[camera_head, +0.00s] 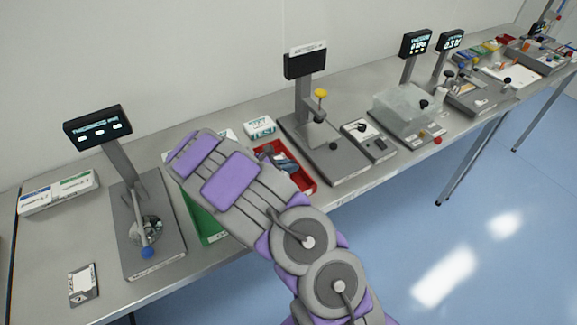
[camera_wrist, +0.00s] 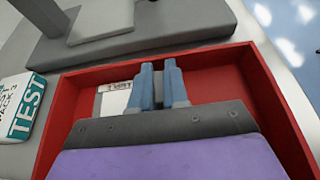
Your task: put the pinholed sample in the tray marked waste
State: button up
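A red tray (camera_head: 307,185) stands on the bench just beyond my gripper; its marking is not readable. In the wrist view the red tray (camera_wrist: 268,98) surrounds my gripper's fingers. My gripper (camera_wrist: 160,70) is low over or inside it, its blue fingers close together with a narrow gap. A white card with dark print (camera_wrist: 113,101) is in the tray, left of the fingers and partly hidden by my gripper. I cannot tell whether it is the pinholed sample. In the head view my gripper (camera_head: 283,164) is partly hidden by my arm.
A green tray (camera_head: 209,227) is partly covered by my arm. A white box marked TEST (camera_head: 259,126) stands behind the red tray. A grey stand with a yellow knob (camera_head: 321,93) is right of it. A small card (camera_head: 83,285) lies at the front left.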

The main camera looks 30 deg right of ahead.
jog(key=o, duration=0.5)
jog(key=shift+a, duration=0.7)
jog(key=shift+d+r, duration=0.15)
jog(key=shift+a+r, duration=0.2)
jog(key=shift+a, duration=0.05)
jog(key=p+v, duration=0.2)
jog(key=v, duration=0.9)
jog(key=shift+a+f+p, duration=0.1)
jog(key=shift+p, duration=0.3)
jog(key=shift+s+d, duration=0.1)
jog(key=shift+d, duration=0.1)
jog(key=s+d+r+m+g+y, duration=0.2)
jog(key=s+d+r+m, duration=0.1)
jog(key=s+r+m, duration=0.4)
jog(key=s+d+r+m+g+y, duration=0.25)
jog(key=s+r, duration=0.25)
jog(key=s, duration=0.4)
jog(key=s+a+r+m+y, duration=0.1)
jog(key=s+a+m+y, duration=0.2)
jog(key=s, duration=0.4)
jog(key=s+a+r+m+t+y, duration=0.1)
jog(key=s+a+m+y, duration=0.2)
jog(key=s+a, duration=0.2)
jog(key=s+a+r+m+t+y, duration=0.1)
jog(key=s+a+m+y, duration=0.2)
jog(key=s, duration=0.7)
jog(key=shift+s+a+r, duration=0.1)
jog(key=shift+s+a, duration=0.05)
jog(key=shift+a, duration=0.45)
